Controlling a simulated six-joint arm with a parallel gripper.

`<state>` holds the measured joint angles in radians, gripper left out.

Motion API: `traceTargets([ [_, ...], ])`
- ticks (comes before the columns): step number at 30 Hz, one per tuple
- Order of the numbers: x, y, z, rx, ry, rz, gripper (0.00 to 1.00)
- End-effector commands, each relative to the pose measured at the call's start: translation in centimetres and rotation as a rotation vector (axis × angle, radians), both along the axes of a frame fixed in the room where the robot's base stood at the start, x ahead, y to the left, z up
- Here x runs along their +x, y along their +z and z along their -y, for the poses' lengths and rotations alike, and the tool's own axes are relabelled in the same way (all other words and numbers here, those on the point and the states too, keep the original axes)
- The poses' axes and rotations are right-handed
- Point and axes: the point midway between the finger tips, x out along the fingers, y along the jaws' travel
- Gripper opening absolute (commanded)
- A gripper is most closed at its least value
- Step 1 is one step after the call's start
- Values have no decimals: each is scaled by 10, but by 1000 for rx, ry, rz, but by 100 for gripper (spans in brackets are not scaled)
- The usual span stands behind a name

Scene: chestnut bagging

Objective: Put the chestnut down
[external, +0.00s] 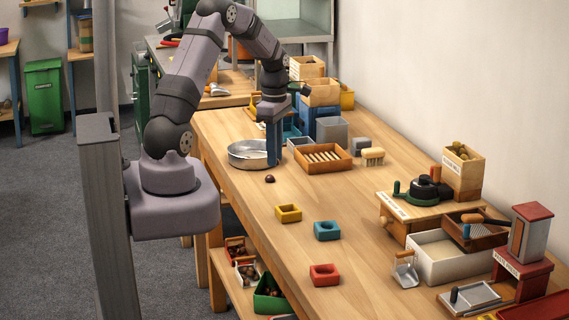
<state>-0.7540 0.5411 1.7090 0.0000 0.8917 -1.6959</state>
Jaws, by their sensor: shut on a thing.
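My gripper (273,163) points straight down with its blue fingers over the right part of a round metal pan (236,157) in the external view. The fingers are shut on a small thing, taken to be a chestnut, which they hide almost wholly. I cannot tell whether the fingertips are inside the pan or just in front of it. A dark brown chestnut (270,179) lies on the wooden table in front of the pan, a little below the fingertips in the picture and seemingly apart from them.
Yellow (288,213), teal (327,231) and red (325,275) small square holders stand along the table (240,190). A slotted wooden tray (323,159) and a brush (373,156) lie right of the pan. Blue and grey bins stand behind. Table between pan and yellow holder is mostly clear.

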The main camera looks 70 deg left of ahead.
Motion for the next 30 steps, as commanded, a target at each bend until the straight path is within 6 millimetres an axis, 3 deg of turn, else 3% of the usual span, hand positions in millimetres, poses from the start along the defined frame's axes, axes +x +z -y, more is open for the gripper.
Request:
traceTargets([
  [8, 3, 0, -3, 1, -288, 1, 0],
  [17, 7, -6, -6, -1, -817, -1, 0],
  [30, -9, -29, 18, -2, -1504, 0, 0],
])
